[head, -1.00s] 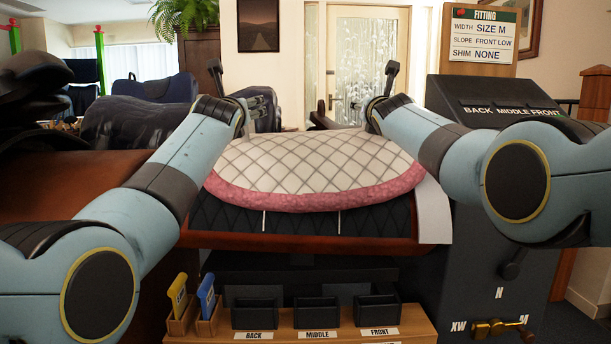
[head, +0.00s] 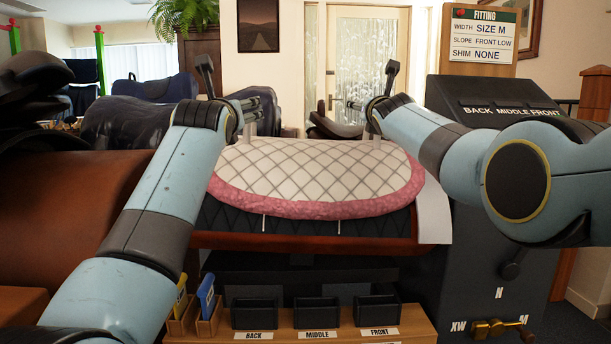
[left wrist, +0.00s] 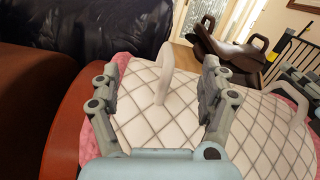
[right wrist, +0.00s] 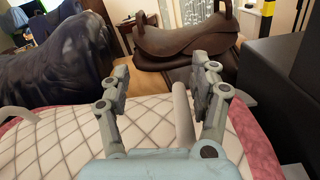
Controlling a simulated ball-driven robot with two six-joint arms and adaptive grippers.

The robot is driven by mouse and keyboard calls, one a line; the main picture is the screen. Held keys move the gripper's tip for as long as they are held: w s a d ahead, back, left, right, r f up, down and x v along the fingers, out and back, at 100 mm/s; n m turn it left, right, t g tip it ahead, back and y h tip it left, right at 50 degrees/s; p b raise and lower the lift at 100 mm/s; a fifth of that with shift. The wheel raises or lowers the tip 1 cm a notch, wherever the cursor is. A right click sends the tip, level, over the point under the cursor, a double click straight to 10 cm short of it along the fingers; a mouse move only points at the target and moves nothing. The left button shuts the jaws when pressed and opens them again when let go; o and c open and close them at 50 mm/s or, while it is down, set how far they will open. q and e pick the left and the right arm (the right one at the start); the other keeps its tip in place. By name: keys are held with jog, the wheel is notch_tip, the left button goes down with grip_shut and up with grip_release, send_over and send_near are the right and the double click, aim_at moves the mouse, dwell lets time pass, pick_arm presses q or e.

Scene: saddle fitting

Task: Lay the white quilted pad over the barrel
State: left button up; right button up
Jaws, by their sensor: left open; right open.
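The white quilted pad (head: 315,175), with a pink border, lies spread over a dark quilted surface on a wooden stand. White upright loop handles rise from its far side. My left gripper (head: 256,112) is open at the pad's far left; in the left wrist view one handle (left wrist: 180,68) stands between its spread fingers. My right gripper (head: 364,112) is open at the far right; in the right wrist view another handle (right wrist: 183,118) stands between its fingers, nearer the right one. A brown rounded body (head: 70,200), apparently the barrel, is at the left, partly hidden by my left arm.
A wooden shelf in front holds dark bins labelled back, middle (head: 317,312) and front, with yellow and blue tools beside them. A dark cabinet (head: 490,200) stands close on the right. A brown saddle (right wrist: 185,40) and a dark covered form (right wrist: 60,55) are behind the pad.

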jog(key=shift+o, duration=1.3)
jog(key=s, duration=1.2)
jog(key=shift+d+f, duration=0.2)
jog(key=shift+f, duration=0.2)
